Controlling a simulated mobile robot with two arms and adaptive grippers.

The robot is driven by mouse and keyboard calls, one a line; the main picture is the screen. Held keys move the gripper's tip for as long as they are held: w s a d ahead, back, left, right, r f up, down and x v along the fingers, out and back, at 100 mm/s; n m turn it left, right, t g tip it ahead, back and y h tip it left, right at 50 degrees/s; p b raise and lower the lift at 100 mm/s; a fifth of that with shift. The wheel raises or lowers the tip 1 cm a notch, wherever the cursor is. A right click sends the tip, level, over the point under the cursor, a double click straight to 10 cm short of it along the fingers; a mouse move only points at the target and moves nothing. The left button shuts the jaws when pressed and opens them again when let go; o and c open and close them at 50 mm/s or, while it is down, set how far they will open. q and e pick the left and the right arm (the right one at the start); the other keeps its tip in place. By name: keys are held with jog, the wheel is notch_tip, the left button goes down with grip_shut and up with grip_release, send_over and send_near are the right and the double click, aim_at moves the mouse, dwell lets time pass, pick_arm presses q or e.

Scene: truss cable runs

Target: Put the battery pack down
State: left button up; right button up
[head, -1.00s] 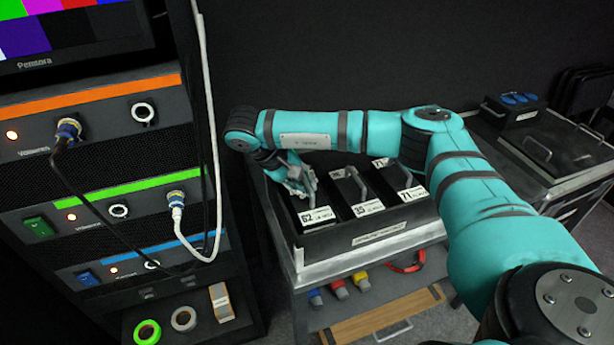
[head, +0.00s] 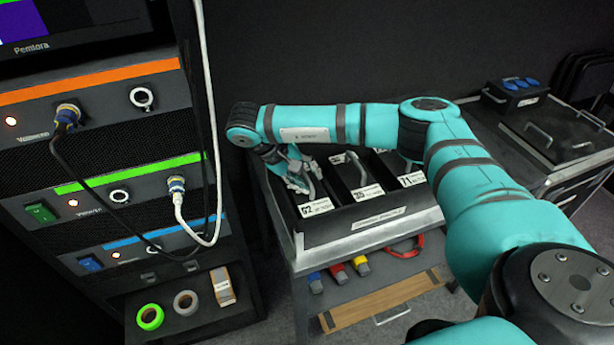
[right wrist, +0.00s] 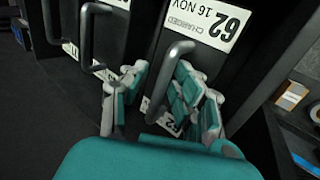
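The battery pack marked 62 (head: 316,207) sits in the left slot of a black tray (head: 352,238) on a cart, level with its neighbours. Its grey handle (right wrist: 167,78) stands up between the fingers of my right gripper (right wrist: 160,72) in the right wrist view. The fingers are apart, with a gap visible beside the handle, so the gripper looks open. In the head view my right gripper (head: 294,174) is low over the pack, at its handle. My left gripper is not in view.
Packs marked 35 (head: 367,192) and 71 (head: 411,180) fill the slots to the right. A rack (head: 100,150) with plugged cables stands close on the left. A white cable (head: 207,110) hangs between rack and cart. Another cart (head: 558,140) stands at the right.

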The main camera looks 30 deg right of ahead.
jog(key=shift+r, duration=0.15)
jog(key=v, duration=1.1)
jog(key=shift+w+a+r, duration=0.1)
jog(key=shift+a+r, duration=0.1)
jog(key=shift+r, duration=0.2)
